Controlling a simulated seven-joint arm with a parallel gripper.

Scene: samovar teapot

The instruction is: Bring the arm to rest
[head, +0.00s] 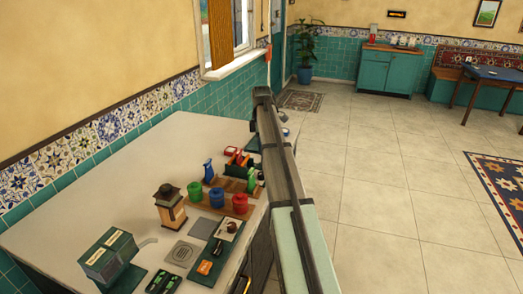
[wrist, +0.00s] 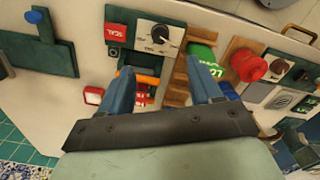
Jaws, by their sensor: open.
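In the wrist view my gripper (wrist: 159,68) shows as two blue fingers spread apart, with nothing held between them. Below the fingers in that view lie a dark panel with a black knob (wrist: 160,34), an orange bar (wrist: 140,77) and a green block (wrist: 200,60). I cannot tell how high the fingers are above these. In the head view my arm reaches from the bottom edge up past the right side of the white counter (head: 135,160). I cannot make out the fingers in that view.
On the counter stand a wooden rack with green (head: 194,190), blue (head: 216,197) and red (head: 240,203) round pieces, a brown lantern-like object (head: 170,208) and a green box (head: 108,255). A window sill (head: 237,63) juts above. The tiled floor (head: 385,180) to the right is open.

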